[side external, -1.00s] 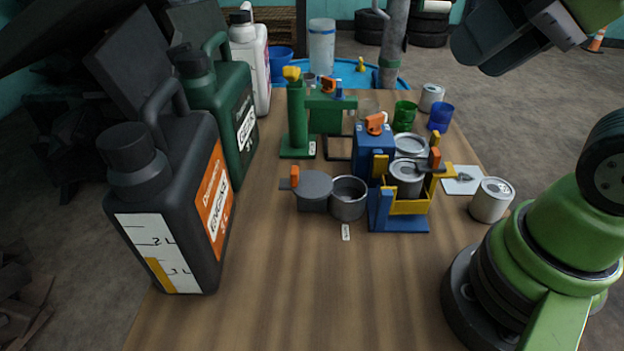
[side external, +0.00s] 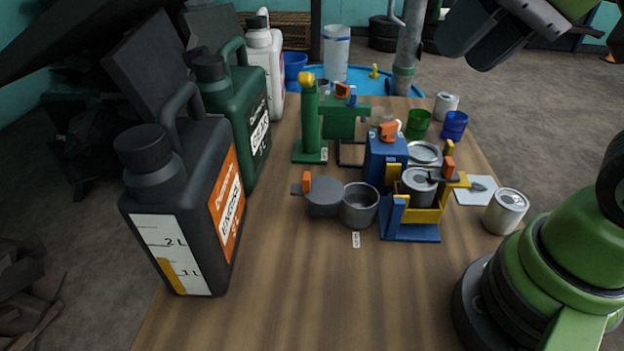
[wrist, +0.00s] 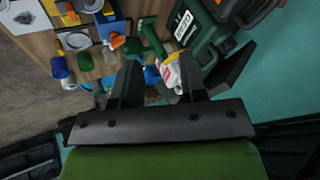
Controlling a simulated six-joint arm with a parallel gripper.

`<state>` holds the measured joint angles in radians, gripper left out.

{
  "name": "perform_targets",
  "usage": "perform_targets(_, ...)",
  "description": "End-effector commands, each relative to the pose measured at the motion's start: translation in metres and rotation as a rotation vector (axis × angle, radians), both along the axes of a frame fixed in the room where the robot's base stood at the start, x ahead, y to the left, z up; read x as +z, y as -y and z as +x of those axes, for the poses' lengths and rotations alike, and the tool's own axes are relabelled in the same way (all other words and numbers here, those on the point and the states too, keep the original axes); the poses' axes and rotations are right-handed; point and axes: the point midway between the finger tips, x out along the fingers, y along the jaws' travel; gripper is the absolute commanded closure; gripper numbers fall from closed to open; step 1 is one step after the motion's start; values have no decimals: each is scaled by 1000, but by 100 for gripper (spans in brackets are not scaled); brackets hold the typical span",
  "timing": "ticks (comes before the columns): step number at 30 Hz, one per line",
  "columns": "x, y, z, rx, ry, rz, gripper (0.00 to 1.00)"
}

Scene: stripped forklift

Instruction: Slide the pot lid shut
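In the side external view, a small grey open pot (side external: 360,209) stands on the wooden table. The grey round lid (side external: 324,196) sits beside it on the left, off the pot's mouth, with an upright orange handle (side external: 307,181) at its left end. The pot's inside shows. My gripper in the wrist view (wrist: 158,78) has its two dark fingers apart with nothing held between them. In the side view my arm's end is high at the top right, far above the table and away from the pot. I cannot make out the pot or lid clearly in the wrist view.
A blue and yellow stand (side external: 412,226) holding a can is right of the pot. A green press (side external: 310,125) stands behind. Large jugs, including a black one (side external: 185,200), line the left. A can (side external: 505,211) is at right. The front table is clear.

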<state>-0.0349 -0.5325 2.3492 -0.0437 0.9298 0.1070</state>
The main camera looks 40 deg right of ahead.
Motion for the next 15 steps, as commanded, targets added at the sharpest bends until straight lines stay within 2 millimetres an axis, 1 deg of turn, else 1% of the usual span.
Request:
perform_targets(1, -1, -2, 16, -14, -49, 5, 61)
perform_targets(5, -10, -9, 56, -73, -165, 17, 61)
perform_targets(6, -15, -12, 68, -93, -199, 18, 61)
perform_targets(8, -25, -17, 86, -122, -251, 16, 61)
perform_targets(9, -33, -20, 98, -143, -283, 12, 61)
perform_targets(11, -47, -25, 115, -173, -332, 6, 61)
perform_targets(12, -58, -29, 126, -195, -363, 0, 61)
perform_targets(14, -76, -35, 140, -226, -409, -10, 61)
perform_targets(15, -88, -38, 149, -248, -435, -19, 61)
